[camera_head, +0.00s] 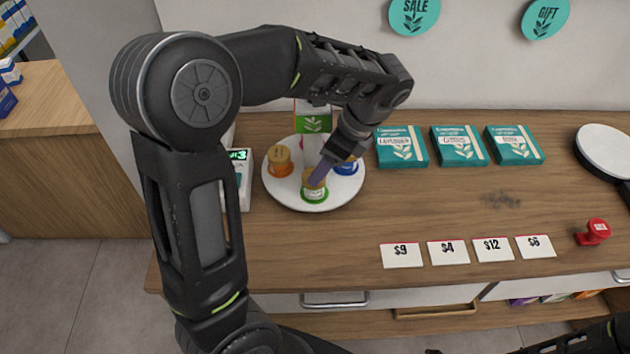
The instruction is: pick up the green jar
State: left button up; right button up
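The green jar (314,194) stands upright with a tan lid at the front of a round white tray (285,197) on the wooden counter. My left gripper (319,174) reaches down from above right, with its fingertips at the jar's lid. A purplish finger covers part of the lid. Whether the fingers are closed on it cannot be made out. An orange jar (280,166) stands on the tray to the left and a blue jar (346,167) to the right, partly behind the gripper. My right gripper is out of view.
A scale with a green display (238,155) stands left of the tray. A green leaf sign (314,123) is behind it. Teal boxes (401,147) line the back, price cards (402,255) the front. A red stamp (593,232) is at right.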

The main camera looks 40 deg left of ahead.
pick_arm(q)
jog(key=shift+s+a+f, duration=0.1)
jog(key=shift+a+f, duration=0.15)
jog(key=shift+f, duration=0.35)
jog(key=shift+d+p+x, duration=0.1)
jog(key=shift+p+x, duration=0.2)
jog(key=shift+x, duration=1)
jog(key=shift+d+p+x, duration=0.15)
jog(key=shift+p+x, duration=0.15)
jog(key=shift+x, duration=1)
jog(key=shift+f, duration=0.1)
jog(key=shift+c, duration=0.2)
jog(key=c, duration=1.1)
jog(key=shift+r+b, duration=0.25)
jog(key=shift+b, duration=0.15)
jog(key=w+d+b, duration=0.1)
jog(key=w+d, duration=0.1)
jog(key=d, duration=0.3)
jog(key=w+d+b, duration=0.1)
jog(key=d, duration=0.5)
jog(key=w+d+b, duration=0.1)
jog(key=w+d, duration=0.1)
jog(key=d, duration=0.4)
jog(key=shift+w+r, duration=0.1)
jog(key=shift+w, duration=0.25)
